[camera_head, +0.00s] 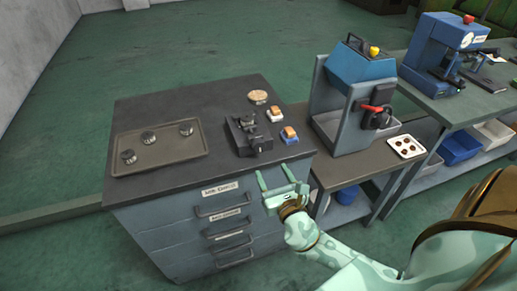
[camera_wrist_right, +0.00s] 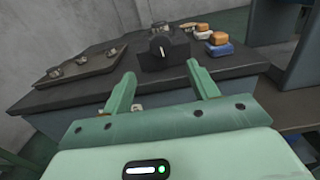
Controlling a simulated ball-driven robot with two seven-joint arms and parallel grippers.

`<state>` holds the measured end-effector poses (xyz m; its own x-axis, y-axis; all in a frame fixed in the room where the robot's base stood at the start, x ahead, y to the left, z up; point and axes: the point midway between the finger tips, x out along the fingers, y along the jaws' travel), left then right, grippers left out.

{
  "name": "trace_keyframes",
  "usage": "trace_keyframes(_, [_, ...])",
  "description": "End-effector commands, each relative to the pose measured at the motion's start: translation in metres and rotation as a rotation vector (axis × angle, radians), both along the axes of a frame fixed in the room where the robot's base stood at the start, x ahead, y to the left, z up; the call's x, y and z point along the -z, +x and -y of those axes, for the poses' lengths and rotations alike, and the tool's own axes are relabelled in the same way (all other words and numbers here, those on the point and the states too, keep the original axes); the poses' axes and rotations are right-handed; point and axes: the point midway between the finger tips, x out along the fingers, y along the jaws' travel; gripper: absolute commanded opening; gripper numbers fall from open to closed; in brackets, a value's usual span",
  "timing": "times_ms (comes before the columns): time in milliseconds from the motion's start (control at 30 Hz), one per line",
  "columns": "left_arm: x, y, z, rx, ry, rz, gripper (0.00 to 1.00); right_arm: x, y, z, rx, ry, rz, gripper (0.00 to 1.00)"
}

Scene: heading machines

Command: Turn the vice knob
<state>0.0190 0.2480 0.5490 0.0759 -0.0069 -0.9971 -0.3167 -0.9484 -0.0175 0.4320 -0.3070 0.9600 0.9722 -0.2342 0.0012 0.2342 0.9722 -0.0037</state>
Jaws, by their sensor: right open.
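The vice (camera_head: 247,135) is a small dark block with a raised part, standing near the right front of the dark bench top. In the right wrist view its dark body (camera_wrist_right: 176,58) faces me, with a round black knob (camera_wrist_right: 160,46) bearing a pale line. My right gripper (camera_head: 272,170) is in front of the bench's front edge, with its two pale green fingers apart and empty. In the right wrist view the fingers (camera_wrist_right: 161,70) frame the vice from below, apart from it. My left gripper is not in view.
A tray (camera_head: 180,156) with several round metal parts lies at the bench's left. Orange-and-white and orange-and-blue items (camera_head: 289,135) and a round tan piece (camera_head: 258,97) lie beside the vice. Drawers with handles (camera_head: 222,212) are below. A blue-topped machine (camera_head: 345,95) stands right.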

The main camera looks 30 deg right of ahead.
Motion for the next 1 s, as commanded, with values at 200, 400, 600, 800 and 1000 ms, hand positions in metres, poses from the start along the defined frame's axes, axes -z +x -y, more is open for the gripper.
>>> trace_keyframes(200, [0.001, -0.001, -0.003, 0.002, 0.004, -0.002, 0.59, -0.001, 0.056, 0.013, 0.001, 0.000, 0.003, 0.59])
trace_keyframes(400, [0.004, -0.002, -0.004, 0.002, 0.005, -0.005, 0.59, 0.001, 0.090, 0.022, 0.000, 0.002, -0.001, 0.59])
trace_keyframes(600, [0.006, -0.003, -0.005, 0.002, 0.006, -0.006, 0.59, 0.001, 0.104, 0.025, 0.000, 0.002, -0.001, 0.59])
trace_keyframes(800, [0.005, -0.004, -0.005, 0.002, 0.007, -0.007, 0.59, 0.000, 0.105, 0.025, 0.000, 0.002, -0.001, 0.59])
trace_keyframes(1000, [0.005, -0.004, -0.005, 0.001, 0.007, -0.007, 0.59, 0.000, 0.105, 0.025, 0.000, 0.003, -0.001, 0.20])
